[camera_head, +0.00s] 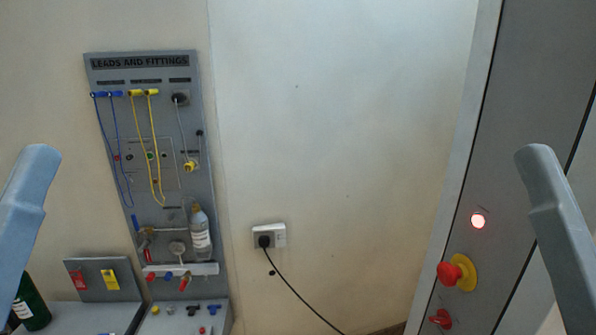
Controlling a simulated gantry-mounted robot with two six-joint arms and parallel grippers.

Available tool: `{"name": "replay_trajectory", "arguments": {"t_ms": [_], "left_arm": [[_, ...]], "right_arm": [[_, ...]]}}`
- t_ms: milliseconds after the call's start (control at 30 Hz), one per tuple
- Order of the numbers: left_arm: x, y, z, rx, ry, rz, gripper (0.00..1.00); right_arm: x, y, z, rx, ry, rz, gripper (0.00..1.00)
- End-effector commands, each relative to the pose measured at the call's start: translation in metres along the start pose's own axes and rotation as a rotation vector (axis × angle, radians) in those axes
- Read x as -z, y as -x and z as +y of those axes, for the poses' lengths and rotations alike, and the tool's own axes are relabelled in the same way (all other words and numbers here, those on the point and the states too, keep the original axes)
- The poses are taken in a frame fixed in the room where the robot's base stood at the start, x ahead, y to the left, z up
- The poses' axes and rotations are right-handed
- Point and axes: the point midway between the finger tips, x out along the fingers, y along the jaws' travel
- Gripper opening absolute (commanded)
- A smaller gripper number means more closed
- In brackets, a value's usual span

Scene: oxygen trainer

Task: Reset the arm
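A grey-blue part of my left arm (26,200) rises at the left edge of the head view. A matching part of my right arm (556,215) rises at the right edge. Both have rounded upper ends and stand apart from everything else. No fingertips show on either arm, so both grippers are out of view.
A "LEADS AND FITTINGS" board (140,62) with blue and yellow leads and a bottle (200,232) stands at left. A wall socket (278,236) holds a black plug and cable.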

Motion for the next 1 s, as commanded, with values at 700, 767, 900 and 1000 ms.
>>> {"name": "replay_trajectory", "arguments": {"t_ms": [700,767,900,1000], "left_arm": [[0.15,-0.163,-0.001,0.0,0.0,-0.001,0.5],[0.149,-0.162,-0.001,0.0,0.0,-0.001,0.5],[0.149,-0.162,-0.001,0.0,0.0,-0.001,0.5],[0.148,-0.161,-0.001,0.0,0.0,-0.001,0.5]], "right_arm": [[0.149,-0.163,0.0,0.002,-0.003,-0.002,1.0],[0.148,-0.163,0.0,0.002,-0.003,-0.002,1.0],[0.149,-0.163,0.0,0.002,-0.003,-0.001,1.0],[0.146,-0.161,0.001,0.0,-0.003,-0.004,1.0]]}}
